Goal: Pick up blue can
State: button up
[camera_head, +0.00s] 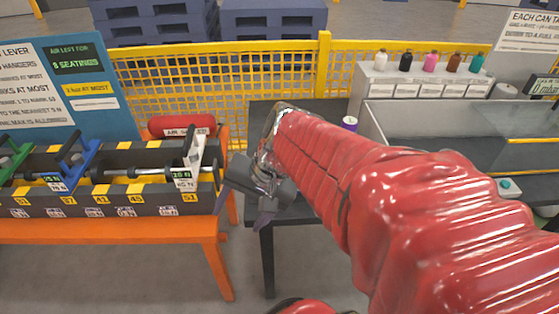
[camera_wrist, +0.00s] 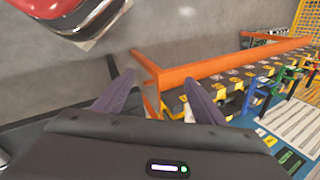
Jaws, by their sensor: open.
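A small can (camera_head: 349,123) with a violet-blue band and a pale top stands on the dark table (camera_head: 300,110), just behind my red-sleeved arm. Its lower part is hidden by the arm. I see no other can that is clearly blue. My gripper (camera_head: 243,208) hangs to the left of the can, at the gap between the dark table and the orange bench. It is open and empty, with its fingers pointing down. In the wrist view the two dark fingers (camera_wrist: 158,80) are spread apart with floor and the orange bench edge beyond them. The can is not in the wrist view.
The orange bench (camera_head: 120,230) carries a rack with levers and a red air cylinder (camera_head: 182,125). A yellow mesh fence (camera_head: 240,80) stands behind. Several coloured bottles (camera_head: 429,62) line a grey shelf at the back right, above a clear-walled case (camera_head: 450,120).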

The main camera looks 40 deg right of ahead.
jog(key=w+d+f+m+t, duration=0.1)
jog(key=d+f+m+t, duration=0.1)
jog(key=d+m, duration=0.6)
jog(key=w+d+f+m+t, duration=0.1)
jog(key=d+m+t, duration=0.3)
jog(key=d+m, duration=0.4)
jog(key=w+d+f+m+t, duration=0.1)
jog(key=d+f+m+t, duration=0.2)
jog(key=d+m, duration=0.5)
jog(key=d+t, duration=0.1)
jog(key=d, duration=0.5)
jog(key=shift+f+h, duration=0.25)
jog(key=shift+h, duration=0.15)
jog(key=shift+w, duration=0.15)
jog(key=shift+x, duration=4.3)
jog(key=shift+f, duration=0.1)
jog(key=x, duration=0.5)
jog(key=shift+a+f, duration=0.1)
jog(key=shift+f, duration=0.15)
